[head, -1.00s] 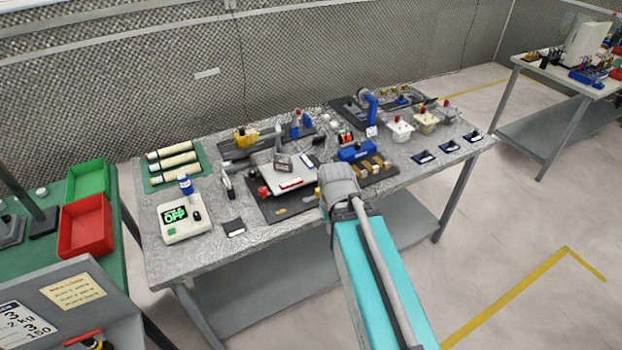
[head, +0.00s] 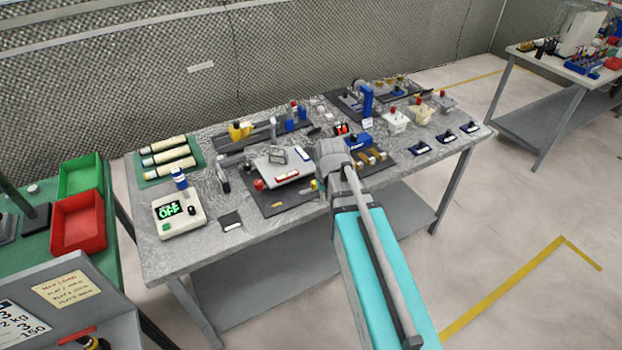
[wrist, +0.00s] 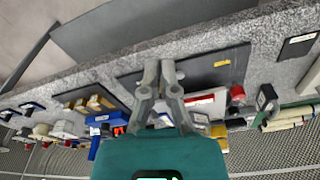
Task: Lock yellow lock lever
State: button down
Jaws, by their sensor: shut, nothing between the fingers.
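A yellow part (head: 240,131) sits on a dark rail fixture (head: 262,132) at the back left of the grey table. It is small, and I cannot tell whether it is the lock lever or how it is turned. In the wrist view a yellow part (wrist: 218,131) shows beyond the white plate. My gripper (wrist: 159,64) is shut and empty in the wrist view, over the dark board near the table edge. It appears apart from everything. In the head view my arm's end hides its fingers.
A white plate (head: 277,164) with a red knob lies on a dark board beside my arm. A blue block (head: 357,142) stands to its right. A white box reading OFF (head: 180,214) is at the front left. Blue upright parts and pale pots crowd the back right.

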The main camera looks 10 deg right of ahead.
aim_at(309, 188)
jog(key=w+f+t+b, duration=0.1)
jog(key=w+t, duration=0.1)
jog(key=w, duration=1.4)
jog(key=shift+w+d+b, duration=0.25)
jog(key=shift+b, duration=0.1)
jog(key=shift+f, duration=0.25)
jog(key=b+x, duration=0.9)
jog(key=shift+w+a+f, duration=0.1)
jog(key=shift+w+f, duration=0.15)
jog(key=shift+w, duration=0.1)
